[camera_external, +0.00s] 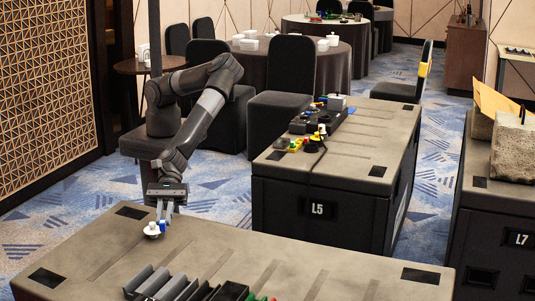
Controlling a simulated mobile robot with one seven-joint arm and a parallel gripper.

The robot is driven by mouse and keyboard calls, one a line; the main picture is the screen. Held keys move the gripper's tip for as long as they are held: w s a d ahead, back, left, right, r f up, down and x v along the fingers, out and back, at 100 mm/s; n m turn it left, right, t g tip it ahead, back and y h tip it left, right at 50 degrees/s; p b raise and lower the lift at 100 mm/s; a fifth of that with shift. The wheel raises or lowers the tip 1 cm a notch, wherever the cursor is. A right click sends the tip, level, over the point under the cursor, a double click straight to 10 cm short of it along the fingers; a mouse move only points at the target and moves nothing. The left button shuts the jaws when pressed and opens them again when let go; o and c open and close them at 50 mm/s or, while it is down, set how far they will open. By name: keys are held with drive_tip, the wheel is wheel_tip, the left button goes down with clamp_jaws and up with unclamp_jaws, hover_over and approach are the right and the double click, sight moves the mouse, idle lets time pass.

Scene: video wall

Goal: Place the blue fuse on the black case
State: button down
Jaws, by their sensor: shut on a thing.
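My gripper (164,216) points down over the left part of the near grey-topped case. It is shut on a small blue piece, the blue fuse (162,225), at its fingertips. A small white round object (152,230) is right beside the fuse, to its left. I cannot tell whether fuse and white object touch. A black block (230,292) lies at the front edge of the near case top, cut by the picture's bottom. Which thing is the black case is not clear; the large cases have black sides, as on the case marked L5 (318,211).
Grey and black slotted holders (168,286) stand at the front of the near case top (300,262). The L5 case bears several small coloured parts and a dark device. A case marked L7 (515,239) stands at right. The near top's right side is mostly clear.

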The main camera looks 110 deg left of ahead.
drive_tip(key=w+a+f+n+t+y, duration=0.15)
drive_tip(key=w+a, duration=0.35)
drive_tip(key=a, duration=0.7)
drive_tip(key=w+a+n+t+y, duration=0.25)
drive_tip(key=w+a, duration=0.25)
drive_tip(key=a, duration=0.6)
drive_tip(key=w+a+n+t+y, duration=0.1)
drive_tip(key=w+a+n+t, duration=0.15)
drive_tip(key=w+a, duration=0.65)
drive_tip(key=s+a+n+y, duration=0.2)
drive_tip(key=s+a, duration=0.1)
drive_tip(key=a, duration=0.8)
drive_tip(key=s+a+n+t+y, duration=0.1)
drive_tip(key=s+a+n+y, duration=0.1)
drive_tip(key=a, duration=1)
drive_tip(key=s+a+n+y, duration=0.3)
drive_tip(key=s+a, duration=0.1)
drive_tip(key=a, duration=0.7)
drive_tip(key=shift+s+a+f+t, duration=0.15)
drive_tip(key=shift+a+t, duration=0.1)
drive_tip(key=shift+t, duration=0.1)
